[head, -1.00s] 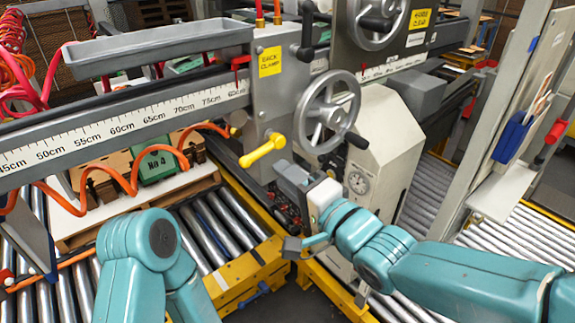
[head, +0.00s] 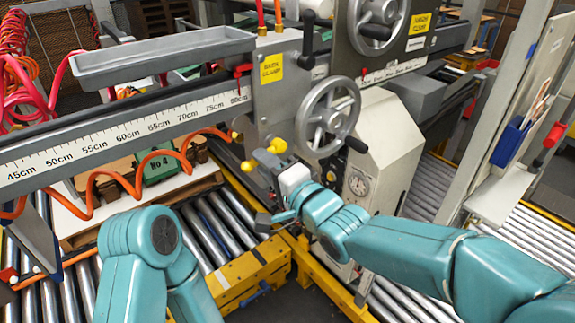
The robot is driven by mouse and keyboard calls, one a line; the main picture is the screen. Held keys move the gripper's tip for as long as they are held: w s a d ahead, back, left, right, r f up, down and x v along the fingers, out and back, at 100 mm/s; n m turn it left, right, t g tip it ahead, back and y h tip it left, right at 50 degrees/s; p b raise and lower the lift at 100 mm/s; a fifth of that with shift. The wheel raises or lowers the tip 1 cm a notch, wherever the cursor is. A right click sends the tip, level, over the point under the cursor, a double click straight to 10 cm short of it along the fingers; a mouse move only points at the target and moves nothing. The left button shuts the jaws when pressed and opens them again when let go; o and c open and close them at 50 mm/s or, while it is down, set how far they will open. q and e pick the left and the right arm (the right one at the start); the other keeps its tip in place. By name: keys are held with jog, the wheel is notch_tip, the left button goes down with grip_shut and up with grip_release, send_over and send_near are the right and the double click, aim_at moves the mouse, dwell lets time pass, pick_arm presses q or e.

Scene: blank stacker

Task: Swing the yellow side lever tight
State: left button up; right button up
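The yellow side lever (head: 278,146) sits on the grey clamp block below the "BACK CLAMP" label. It slants from a round knob at upper right to a yellow end at lower left. My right gripper (head: 264,158) is at the lever, and its grey finger covers the lever's middle, with yellow showing on both sides. The finger gap is hidden, so I cannot tell whether it is closed on the lever. My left arm shows at lower left, but its gripper is outside the view.
A spoked handwheel (head: 328,118) stands just right of the lever. An orange coiled hose (head: 150,165) runs to its left, below the ruler beam (head: 130,130). A beige cabinet with a dial (head: 375,150) stands to the right. Roller conveyors (head: 205,230) lie below.

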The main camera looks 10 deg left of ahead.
jog(key=w+d+f+n+b, duration=0.2)
jog(key=w+f+n+b, duration=0.25)
jog(key=n+b, duration=0.9)
jog(key=s+d+n+p, duration=0.2)
jog(key=s+d+n, duration=0.1)
jog(key=s+d, duration=0.2)
jog(key=shift+s+d, duration=0.15)
jog(key=shift+d, duration=1.05)
